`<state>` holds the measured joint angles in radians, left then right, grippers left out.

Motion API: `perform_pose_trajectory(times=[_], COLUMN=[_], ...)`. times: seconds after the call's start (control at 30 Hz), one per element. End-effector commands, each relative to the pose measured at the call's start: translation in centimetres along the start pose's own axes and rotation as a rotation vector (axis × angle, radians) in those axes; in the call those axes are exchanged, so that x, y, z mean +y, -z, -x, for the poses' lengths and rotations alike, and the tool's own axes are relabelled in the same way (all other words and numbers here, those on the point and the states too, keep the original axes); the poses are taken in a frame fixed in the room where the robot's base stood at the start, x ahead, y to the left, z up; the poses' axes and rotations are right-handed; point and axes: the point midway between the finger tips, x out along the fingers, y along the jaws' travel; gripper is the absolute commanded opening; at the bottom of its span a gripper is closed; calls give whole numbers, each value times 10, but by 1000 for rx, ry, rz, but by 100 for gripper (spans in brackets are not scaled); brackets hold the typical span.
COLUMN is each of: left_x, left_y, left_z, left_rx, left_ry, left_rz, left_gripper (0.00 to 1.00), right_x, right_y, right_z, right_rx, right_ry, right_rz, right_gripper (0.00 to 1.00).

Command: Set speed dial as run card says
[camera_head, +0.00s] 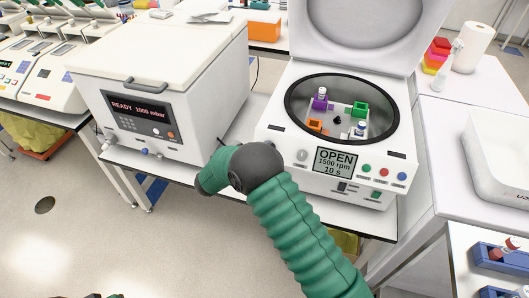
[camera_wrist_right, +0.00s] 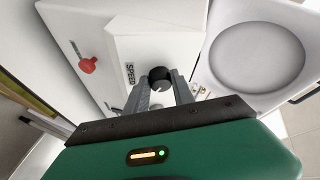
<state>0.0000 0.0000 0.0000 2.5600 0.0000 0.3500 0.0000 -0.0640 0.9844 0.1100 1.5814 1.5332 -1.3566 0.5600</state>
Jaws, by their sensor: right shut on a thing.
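The speed dial (camera_wrist_right: 159,76) is a black round knob with a pale pointer mark, beside a SPEED label (camera_wrist_right: 130,73) on a white panel, in the right wrist view. My right gripper (camera_wrist_right: 161,88) has its two grey fingers on either side of the knob, shut on it. In the head view my green right arm ends in front of the gap between two white machines; its fingers are hidden there. The centrifuge (camera_head: 277,133) stands open, its screen (camera_head: 335,161) reading OPEN, 1500 rpm, 10 s. No run card can be made out. My left gripper is not in view.
Coloured tube holders, one orange (camera_head: 314,125), sit in the centrifuge bowl. A red knob (camera_wrist_right: 88,66) is left of the dial in the wrist view. Blue racks (camera_head: 500,258) stand at lower right.

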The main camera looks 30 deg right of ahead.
Motion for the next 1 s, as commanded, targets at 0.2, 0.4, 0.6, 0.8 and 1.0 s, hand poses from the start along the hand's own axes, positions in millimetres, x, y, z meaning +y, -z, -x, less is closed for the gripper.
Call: perform_pose_trajectory(times=[0.2, 0.4, 0.6, 0.8, 1.0], left_x=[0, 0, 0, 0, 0], left_y=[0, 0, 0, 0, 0], left_z=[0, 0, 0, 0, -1], left_rx=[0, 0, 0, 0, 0], left_ry=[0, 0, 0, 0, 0], left_rz=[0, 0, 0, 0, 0], left_gripper=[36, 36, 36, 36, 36], right_x=[0, 1, 1, 1, 1], right_y=[1, 1, 1, 0, -1], right_z=[-1, -1, -1, 0, 6], right_rx=[5, 5, 4, 2, -1], right_ry=[-6, -7, -7, -7, -7], right_rz=[-12, -11, -10, -9, -9], right_gripper=[0, 0, 48, 51, 51])
